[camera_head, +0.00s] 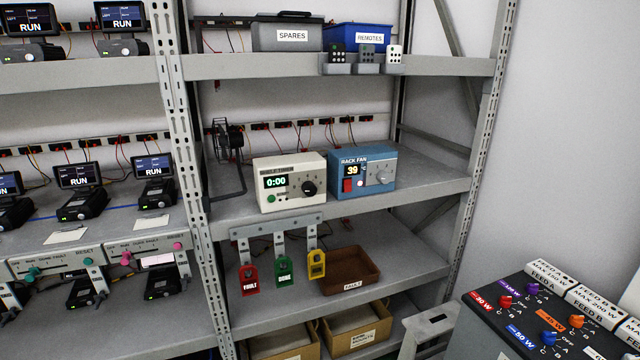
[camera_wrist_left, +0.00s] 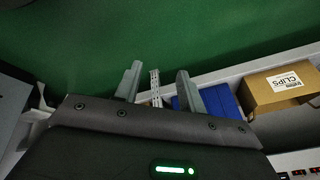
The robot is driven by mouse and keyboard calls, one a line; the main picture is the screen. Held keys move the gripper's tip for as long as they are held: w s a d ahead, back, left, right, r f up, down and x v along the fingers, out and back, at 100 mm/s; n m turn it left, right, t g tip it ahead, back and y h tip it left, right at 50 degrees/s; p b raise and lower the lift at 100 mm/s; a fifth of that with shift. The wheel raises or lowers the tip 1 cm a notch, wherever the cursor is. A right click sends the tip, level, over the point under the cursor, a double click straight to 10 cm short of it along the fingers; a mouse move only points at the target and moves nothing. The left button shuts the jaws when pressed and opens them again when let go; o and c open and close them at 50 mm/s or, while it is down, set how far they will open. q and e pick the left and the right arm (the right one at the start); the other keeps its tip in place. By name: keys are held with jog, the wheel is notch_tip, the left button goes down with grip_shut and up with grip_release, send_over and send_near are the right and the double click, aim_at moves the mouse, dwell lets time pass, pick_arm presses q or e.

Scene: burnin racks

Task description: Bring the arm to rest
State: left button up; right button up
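My left gripper (camera_wrist_left: 157,82) shows in the left wrist view with its two grey fingers apart, so it is open. Nothing is visible between the fingertips except the background: a green surface (camera_wrist_left: 220,35) and a slotted metal strip beyond. Neither of my grippers shows in the head view. My right gripper is in no view.
The wrist view has a cardboard CLIPS box (camera_wrist_left: 278,92) and a blue bin (camera_wrist_left: 221,101) beyond the fingers. The head view has a shelf rack with a RACK FAN unit (camera_head: 362,178), a cream timer (camera_head: 290,181), hanging tags, a brown tray (camera_head: 350,270) and a switch panel (camera_head: 500,335).

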pick_arm(q)
jog(key=s+d+f+g, duration=0.1)
jog(key=s+d, duration=0.3)
jog(key=s, duration=0.5)
jog(key=s+d+f+g+h, duration=0.1)
jog(key=s+d+f+g, duration=0.1)
jog(key=s+d, duration=0.3)
jog(key=s+f, duration=0.1)
jog(key=s, duration=0.2)
jog(key=shift+s+f, duration=0.2)
jog(key=shift+s, duration=0.2)
